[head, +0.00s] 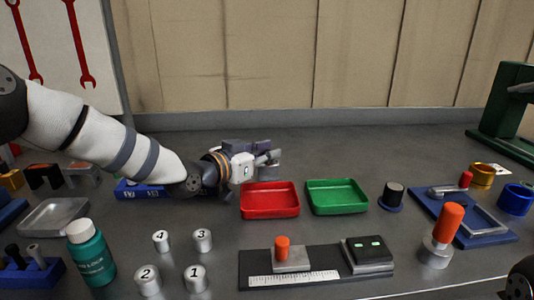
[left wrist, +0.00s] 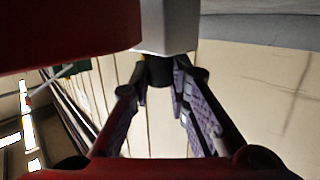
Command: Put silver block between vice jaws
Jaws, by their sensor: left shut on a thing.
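My left gripper (head: 266,158) reaches in from the left, low over the bench behind the red tray. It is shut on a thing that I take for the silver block. In the left wrist view a pale grey block (left wrist: 167,25) shows at the ends of the two purple-padded fingers (left wrist: 163,80), with a dark part below it. In the head view the held piece is small and mostly hidden by the fingers. I cannot make out the vice jaws clearly; a blue base (head: 140,189) lies partly behind my left forearm.
A red tray (head: 270,212) and a green tray (head: 337,209) stand just in front. Numbered silver weights (head: 202,240), a teal bottle (head: 91,252) and a ruler plate (head: 308,278) are nearer. A blue frame (head: 490,238) lies at right. The bench behind the trays is clear.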

